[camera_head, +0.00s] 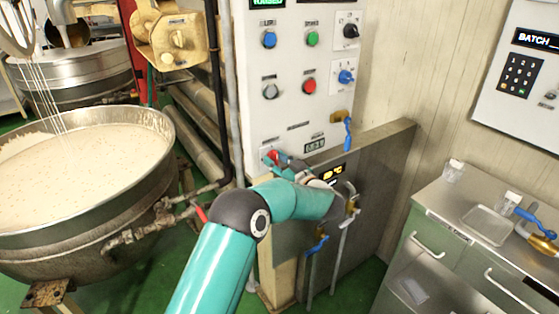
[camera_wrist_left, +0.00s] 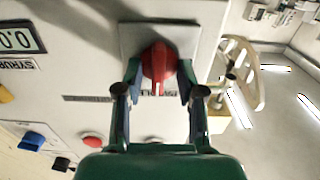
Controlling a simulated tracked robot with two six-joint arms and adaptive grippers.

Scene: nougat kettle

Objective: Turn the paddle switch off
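A red rotary switch (camera_wrist_left: 158,62) on a pale square plate sits low on the left of the white control panel; its red knob also shows in the head view (camera_head: 271,156). Its label in the left wrist view is partly hidden, so I cannot read it. My left gripper (camera_wrist_left: 158,72) has a finger on each side of the red knob, close against it, and looks shut on it. In the head view my left gripper (camera_head: 277,160) is at the panel's lower left, partly hidden by its own wrist. My right gripper is not in view.
The control panel (camera_head: 262,105) carries several buttons and knobs above. A kettle of pale speckled mix (camera_head: 75,165) stands at left, with pipes beside it. A grey cabinet (camera_head: 385,165) with blue-handled valves is near my wrist. A counter (camera_head: 440,200) stands at right.

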